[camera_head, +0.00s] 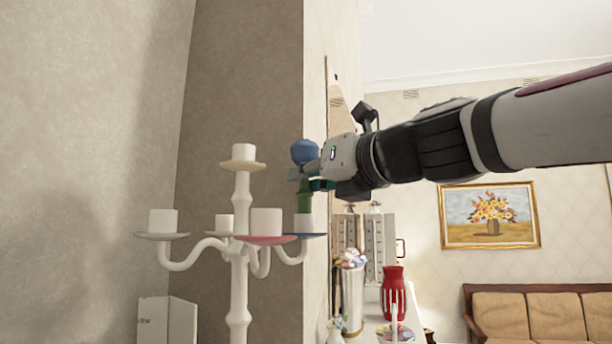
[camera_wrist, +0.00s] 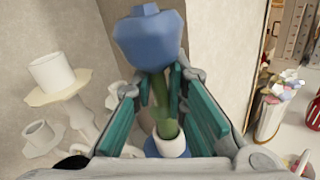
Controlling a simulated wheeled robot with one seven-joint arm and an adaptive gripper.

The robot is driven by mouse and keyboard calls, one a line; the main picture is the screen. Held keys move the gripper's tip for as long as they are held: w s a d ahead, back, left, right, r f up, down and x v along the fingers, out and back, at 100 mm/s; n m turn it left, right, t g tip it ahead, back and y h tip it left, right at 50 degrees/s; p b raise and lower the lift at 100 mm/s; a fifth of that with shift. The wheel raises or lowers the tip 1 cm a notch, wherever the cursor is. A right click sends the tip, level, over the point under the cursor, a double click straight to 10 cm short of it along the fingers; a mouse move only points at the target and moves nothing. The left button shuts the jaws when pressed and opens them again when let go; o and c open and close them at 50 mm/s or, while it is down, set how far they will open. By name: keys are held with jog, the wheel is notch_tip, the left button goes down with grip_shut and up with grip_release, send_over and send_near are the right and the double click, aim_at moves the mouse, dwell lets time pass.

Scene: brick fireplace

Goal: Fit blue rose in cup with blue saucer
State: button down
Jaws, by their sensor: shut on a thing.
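The blue rose has a faceted blue head (camera_head: 304,152) and a green stem (camera_head: 304,198). My gripper (camera_head: 308,180) is shut on the stem just below the head and holds the rose upright. The cup with the blue saucer (camera_head: 303,222) is the white cup on the right arm of a white candelabra (camera_head: 241,190), directly under the rose. In the wrist view, the stem (camera_wrist: 168,126) runs down to the mouth of this cup (camera_wrist: 170,147), with blue saucer (camera_wrist: 151,148) showing beside it. The stem's lower end looks at or inside the rim; how deep is unclear.
Other candelabra cups stand close: one with a pink saucer (camera_head: 266,222), one on the left (camera_head: 162,221), one on top (camera_head: 243,152). A wall corner stands behind. A red vase (camera_head: 393,290) and a white flower vase (camera_head: 351,290) stand farther back.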

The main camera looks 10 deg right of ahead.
jog(key=shift+f+b, duration=0.5)
jog(key=shift+f, duration=0.3)
jog(key=c, duration=1.5)
grip_release()
jog(key=shift+s+d, duration=0.1)
jog(key=v, duration=1.1)
jog(key=shift+s+d, duration=0.2)
jog(key=shift+s, duration=0.2)
